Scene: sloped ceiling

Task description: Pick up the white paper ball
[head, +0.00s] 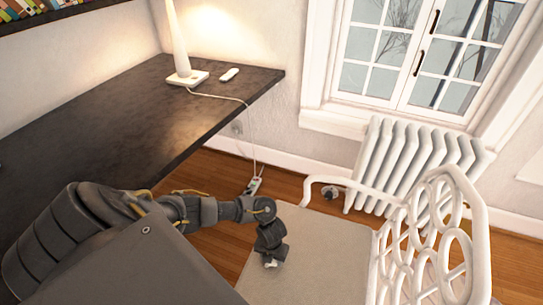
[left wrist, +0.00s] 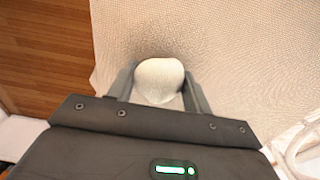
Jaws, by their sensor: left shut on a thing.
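The white paper ball (left wrist: 159,80) shows between the two fingers of my left gripper (left wrist: 158,90) in the left wrist view. The gripper is shut on it, with one finger on each side. In the head view, my left gripper (head: 271,261) is over the beige chair seat (head: 310,250), pointing down. Only a small white bit of the ball shows at its tip there. I cannot tell whether the ball still touches the seat. My right gripper is not in view.
The white chair's ring-patterned back (head: 435,245) rises right of the gripper. A dark desk (head: 110,120) with a lamp (head: 180,45) and a small white remote-like object (head: 229,74) is at left. A white radiator (head: 415,165) stands under the window. Wooden floor shows between desk and chair.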

